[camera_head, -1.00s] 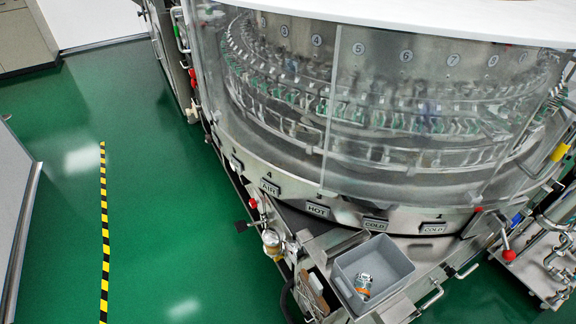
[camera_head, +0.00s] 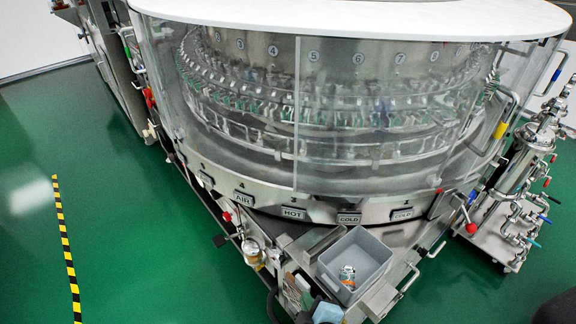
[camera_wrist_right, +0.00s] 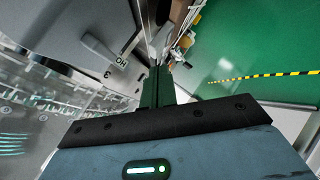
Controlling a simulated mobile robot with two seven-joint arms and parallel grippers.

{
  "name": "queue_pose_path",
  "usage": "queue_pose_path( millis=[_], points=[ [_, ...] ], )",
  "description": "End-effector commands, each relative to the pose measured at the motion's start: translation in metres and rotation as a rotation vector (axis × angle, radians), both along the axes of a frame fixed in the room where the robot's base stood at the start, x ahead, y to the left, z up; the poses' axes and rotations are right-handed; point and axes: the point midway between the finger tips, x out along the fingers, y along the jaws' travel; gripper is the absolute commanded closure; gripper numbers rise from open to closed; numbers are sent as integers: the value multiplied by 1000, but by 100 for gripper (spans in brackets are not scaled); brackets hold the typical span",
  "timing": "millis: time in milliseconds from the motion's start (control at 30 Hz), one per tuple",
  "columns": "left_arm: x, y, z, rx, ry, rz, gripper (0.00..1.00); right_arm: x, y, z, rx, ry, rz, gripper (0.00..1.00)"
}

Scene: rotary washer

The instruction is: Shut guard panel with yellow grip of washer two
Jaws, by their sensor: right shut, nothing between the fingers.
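The round washer carries clear guard panels (camera_head: 345,125) under a white top. A yellow grip (camera_head: 501,130) sits on a bent metal bar at the right side of the guard. I cannot tell how far that panel stands open. My right gripper (camera_wrist_right: 158,75) is shut and empty, its dark fingers together in the wrist view. My left gripper is not in view.
A grey bin (camera_head: 355,262) with a small item inside stands at the washer's front. A metal cart with pipes and valves (camera_head: 515,200) stands to the right. A red-knobbed lever (camera_head: 471,228) is between them. Green floor (camera_head: 130,240) is free at left.

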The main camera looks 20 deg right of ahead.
Motion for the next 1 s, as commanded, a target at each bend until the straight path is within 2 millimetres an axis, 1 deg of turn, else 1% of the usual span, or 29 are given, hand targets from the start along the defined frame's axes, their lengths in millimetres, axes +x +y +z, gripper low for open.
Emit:
queue_pose_path(
  millis=[33, 67, 100, 167, 200, 300, 400, 500, 567, 833, 1000],
  points=[
    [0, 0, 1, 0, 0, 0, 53, 33, 6, 28, -81, -74, 20, 100],
    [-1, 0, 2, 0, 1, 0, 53, 48, 9, 43, -133, -113, 30, 100],
    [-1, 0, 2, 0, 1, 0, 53, 67, 13, 63, -199, -162, 37, 100],
    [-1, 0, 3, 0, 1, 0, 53, 92, 17, 93, -294, -232, 42, 100],
    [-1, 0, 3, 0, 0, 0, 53, 106, 20, 113, -352, -275, 42, 100],
    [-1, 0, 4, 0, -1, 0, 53, 132, 26, 157, -474, -368, 30, 100],
    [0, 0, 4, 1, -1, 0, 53, 147, 31, 188, -557, -431, 15, 100],
    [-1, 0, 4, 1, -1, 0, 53, 154, 33, 206, -604, -466, 4, 100],
    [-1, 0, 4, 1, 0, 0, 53, 155, 34, 210, -615, -475, 2, 100],
    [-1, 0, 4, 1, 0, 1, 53, 155, 35, 211, -619, -477, 0, 100],
    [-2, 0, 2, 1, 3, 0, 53, 152, 39, 210, -619, -475, -2, 100]
  ],
)
